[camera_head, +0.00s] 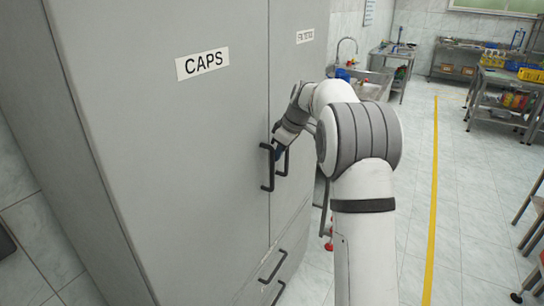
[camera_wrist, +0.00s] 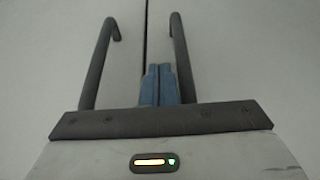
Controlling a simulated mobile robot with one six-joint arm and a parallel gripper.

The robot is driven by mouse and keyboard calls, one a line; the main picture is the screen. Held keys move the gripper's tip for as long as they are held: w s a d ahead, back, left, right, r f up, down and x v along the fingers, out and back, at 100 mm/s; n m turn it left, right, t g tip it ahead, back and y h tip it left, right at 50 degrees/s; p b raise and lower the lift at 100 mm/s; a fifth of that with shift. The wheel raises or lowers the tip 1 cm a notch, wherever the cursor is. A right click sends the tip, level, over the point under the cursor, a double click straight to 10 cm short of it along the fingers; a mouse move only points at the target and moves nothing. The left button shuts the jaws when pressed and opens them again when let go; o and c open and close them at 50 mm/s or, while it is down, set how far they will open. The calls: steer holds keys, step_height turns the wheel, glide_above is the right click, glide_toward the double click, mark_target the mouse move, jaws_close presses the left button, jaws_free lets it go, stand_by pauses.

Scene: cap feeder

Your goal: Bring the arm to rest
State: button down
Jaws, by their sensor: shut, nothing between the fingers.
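My white and grey arm reaches forward to the tall grey cabinet (camera_head: 170,150) in the head view. My gripper (camera_head: 277,150) is close to the cabinet's two upright dark door handles. In the wrist view my gripper's blue fingers (camera_wrist: 160,84) are together with nothing between them. They sit between the left door handle (camera_wrist: 99,62) and the right door handle (camera_wrist: 183,58), nearer the right one. I cannot tell whether they touch it. Both doors look shut, with a thin seam (camera_wrist: 146,30) between them.
The left door bears a "CAPS" label (camera_head: 202,63). Lower drawer handles (camera_head: 273,266) stick out below. A sink (camera_head: 368,83) and metal tables (camera_head: 508,88) stand further back. Open tiled floor with a yellow line (camera_head: 433,190) lies to the right.

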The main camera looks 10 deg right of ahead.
steer(key=s+d+v, duration=0.1)
steer(key=v, duration=0.9)
steer(key=s+a+f+m+h, duration=0.1)
steer(key=s+a+m, duration=0.15)
steer(key=s, duration=0.55)
steer(key=s+a+m+h, duration=0.1)
steer(key=s+m, duration=0.2)
steer(key=s, duration=0.6)
steer(key=s+f+m, duration=0.1)
steer(key=s+f, duration=0.2)
steer(key=s, duration=0.3)
steer(key=s+f+m+h, duration=0.1)
steer(key=s+f+m, duration=0.1)
steer(key=s+f, duration=0.2)
steer(key=s+a+f+m, duration=0.1)
steer(key=s+f, duration=0.3)
steer(key=s, duration=0.6)
steer(key=shift+s+m, duration=0.15)
steer(key=shift+m, duration=0.3)
steer(key=shift+a, duration=0.1)
